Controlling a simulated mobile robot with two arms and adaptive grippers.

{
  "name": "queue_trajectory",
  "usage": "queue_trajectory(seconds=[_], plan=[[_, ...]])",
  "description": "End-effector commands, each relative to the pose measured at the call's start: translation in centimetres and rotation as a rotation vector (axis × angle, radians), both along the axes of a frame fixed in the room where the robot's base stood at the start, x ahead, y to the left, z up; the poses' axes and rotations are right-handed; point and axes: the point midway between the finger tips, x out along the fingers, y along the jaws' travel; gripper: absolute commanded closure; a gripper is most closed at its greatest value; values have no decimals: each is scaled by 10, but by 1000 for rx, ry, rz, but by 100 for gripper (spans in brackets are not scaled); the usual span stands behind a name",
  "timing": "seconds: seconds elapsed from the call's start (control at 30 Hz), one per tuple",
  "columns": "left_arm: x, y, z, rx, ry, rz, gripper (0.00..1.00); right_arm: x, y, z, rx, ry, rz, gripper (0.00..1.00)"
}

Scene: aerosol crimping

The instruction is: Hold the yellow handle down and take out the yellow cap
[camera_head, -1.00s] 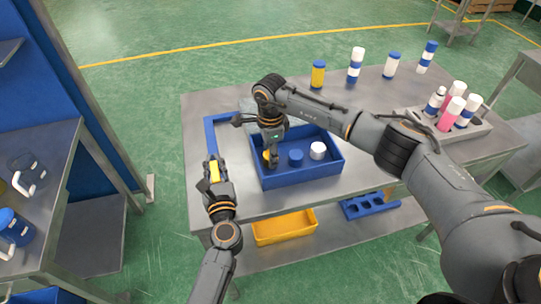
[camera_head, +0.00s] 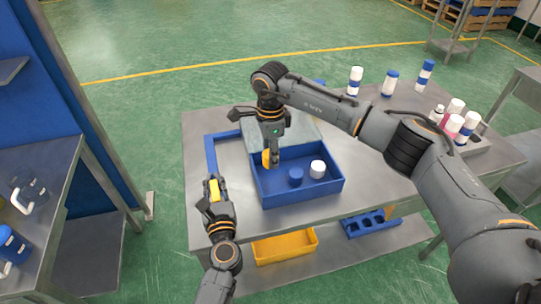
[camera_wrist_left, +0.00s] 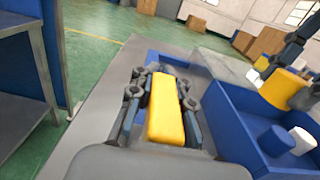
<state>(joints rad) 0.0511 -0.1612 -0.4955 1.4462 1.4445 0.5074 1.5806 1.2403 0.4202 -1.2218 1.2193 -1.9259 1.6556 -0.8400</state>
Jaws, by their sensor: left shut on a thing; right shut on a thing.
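The yellow handle (camera_head: 214,190) is at the left front of the table; it fills the middle of the left wrist view (camera_wrist_left: 166,112). My left gripper (camera_head: 213,187) is shut on it, with fingers along both sides. The yellow cap (camera_head: 266,159) is at the upper left corner of the blue box (camera_head: 305,196). My right gripper (camera_head: 271,160) points down and is shut on the cap. In the left wrist view the cap (camera_wrist_left: 284,88) appears raised above the box floor, and the right fingers partly cover it.
A blue cap (camera_head: 296,176) and a white cap (camera_head: 318,169) stand in the box. A blue frame (camera_head: 211,158) lies left of it. Several bottles stand along the back, with a grey rack (camera_head: 487,136) at the right. A yellow bin (camera_head: 285,246) is on the lower shelf.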

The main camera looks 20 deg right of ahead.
Motion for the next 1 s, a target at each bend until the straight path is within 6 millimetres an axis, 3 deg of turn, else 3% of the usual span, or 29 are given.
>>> queue_trajectory(seconds=[0.07,0.1,0.23,0.63,0.77,1.0], plan=[[-3,0,-9,3,16,-1,100,0,0,-1,0,0,0,76],[-3,0,-9,3,16,-1,81,0,0,-1,0,0,0,76],[-2,0,-7,3,13,-1,55,0,0,-1,0,0,0,76],[-7,0,-4,1,7,-1,55,0,0,0,0,0,0,76],[-27,0,-4,0,9,0,55,0,0,0,0,0,0,76],[-79,0,-5,0,11,-1,55,0,0,0,0,0,0,76]])
